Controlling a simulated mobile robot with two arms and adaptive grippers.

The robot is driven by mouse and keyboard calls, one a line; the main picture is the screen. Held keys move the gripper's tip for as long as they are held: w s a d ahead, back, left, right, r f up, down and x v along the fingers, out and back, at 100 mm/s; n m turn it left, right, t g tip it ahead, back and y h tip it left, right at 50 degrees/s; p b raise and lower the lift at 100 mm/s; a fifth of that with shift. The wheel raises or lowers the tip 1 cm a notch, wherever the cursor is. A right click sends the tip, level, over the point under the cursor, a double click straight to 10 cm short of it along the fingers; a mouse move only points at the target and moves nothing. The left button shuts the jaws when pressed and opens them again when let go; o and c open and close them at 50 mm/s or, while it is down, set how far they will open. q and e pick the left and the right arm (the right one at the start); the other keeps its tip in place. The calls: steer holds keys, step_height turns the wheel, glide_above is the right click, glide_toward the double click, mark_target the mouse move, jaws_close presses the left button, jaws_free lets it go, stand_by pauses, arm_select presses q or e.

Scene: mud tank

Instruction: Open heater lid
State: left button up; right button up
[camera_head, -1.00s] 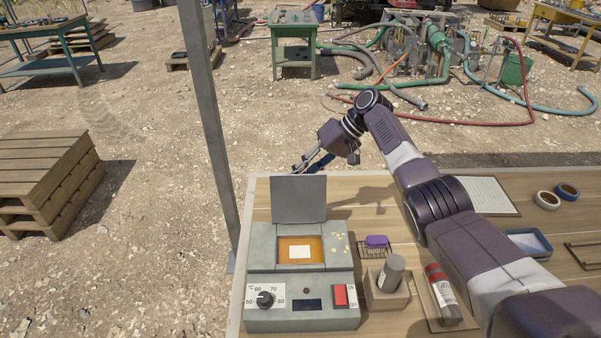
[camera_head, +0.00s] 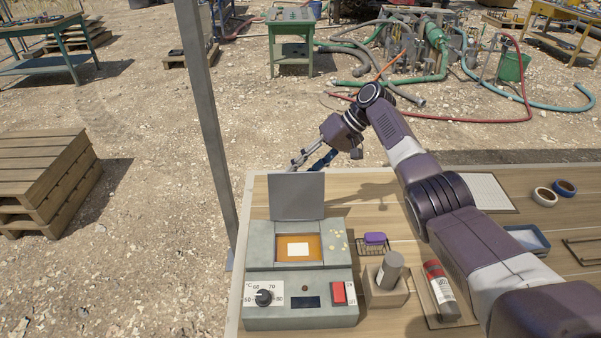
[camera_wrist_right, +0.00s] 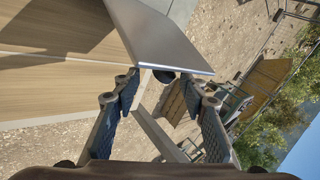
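The heater (camera_head: 302,286) is a grey-green box with a temperature dial (camera_head: 264,298) and a red switch (camera_head: 338,293). Its grey lid (camera_head: 297,197) stands raised at the back, and the orange well (camera_head: 287,241) with a pale square inside is uncovered. My right gripper (camera_head: 312,160) is just beyond the lid's top edge, to the right of its middle. In the right wrist view the gripper (camera_wrist_right: 168,95) has its fingers spread with nothing between them. The lid (camera_wrist_right: 158,38) is ahead of the fingertips there; contact is unclear. My left gripper is out of view.
A purple sponge (camera_head: 375,238) in a wire holder, a grey cylinder in a wooden block (camera_head: 386,296) and a red-and-grey can (camera_head: 439,287) stand right of the heater. A metal post (camera_head: 207,125) rises left of the table. My right arm spans the table's right side.

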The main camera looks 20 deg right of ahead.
steer(key=v, duration=1)
steer(key=shift+d, duration=0.35)
steer(key=shift+r, duration=0.1)
